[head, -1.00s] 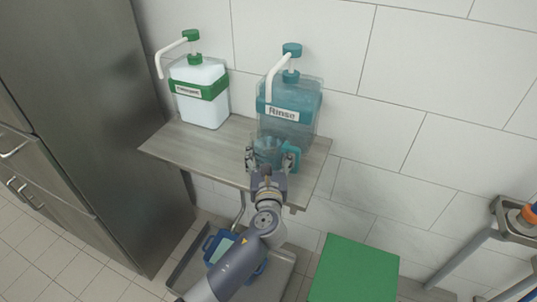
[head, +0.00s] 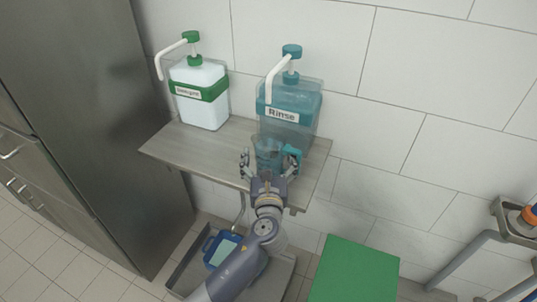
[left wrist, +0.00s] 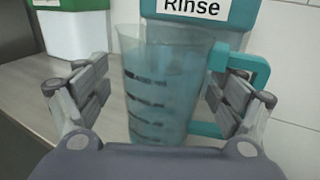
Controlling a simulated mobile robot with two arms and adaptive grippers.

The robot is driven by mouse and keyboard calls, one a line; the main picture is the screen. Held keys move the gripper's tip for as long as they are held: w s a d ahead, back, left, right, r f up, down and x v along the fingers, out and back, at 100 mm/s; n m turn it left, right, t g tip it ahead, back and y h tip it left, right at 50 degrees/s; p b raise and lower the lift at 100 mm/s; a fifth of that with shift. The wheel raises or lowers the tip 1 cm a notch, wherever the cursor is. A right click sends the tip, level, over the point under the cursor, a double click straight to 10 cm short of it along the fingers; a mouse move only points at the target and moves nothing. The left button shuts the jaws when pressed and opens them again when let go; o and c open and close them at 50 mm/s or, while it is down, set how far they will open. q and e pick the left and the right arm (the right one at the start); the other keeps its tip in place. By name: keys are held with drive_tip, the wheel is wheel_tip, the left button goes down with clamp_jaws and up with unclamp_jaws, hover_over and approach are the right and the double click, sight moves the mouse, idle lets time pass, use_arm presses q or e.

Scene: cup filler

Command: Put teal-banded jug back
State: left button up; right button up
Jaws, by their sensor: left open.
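The teal-banded jug (head: 268,155) is a clear, teal-tinted measuring jug with a teal handle. It stands upright on the shelf (head: 212,150), in front of the Rinse dispenser (head: 290,105). In the left wrist view the jug (left wrist: 160,90) has dark marks down its side, and its handle is at the right. My left gripper (head: 268,165) is open, with one finger on each side of the jug. A gap shows at the left finger; the right finger overlaps the handle, and I cannot tell if it touches. My right gripper is not in view.
A white dispenser with a green band (head: 200,92) stands on the shelf's left part. A steel cabinet (head: 95,110) is at the left. Below are a blue container (head: 222,248) in a grey tray and a green surface (head: 352,270). Shelf between the dispensers is bare.

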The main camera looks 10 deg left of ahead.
use_arm(q)
drive_tip(key=v, duration=1)
drive_tip(key=shift+s, duration=0.4)
drive_tip(key=shift+r, duration=0.1)
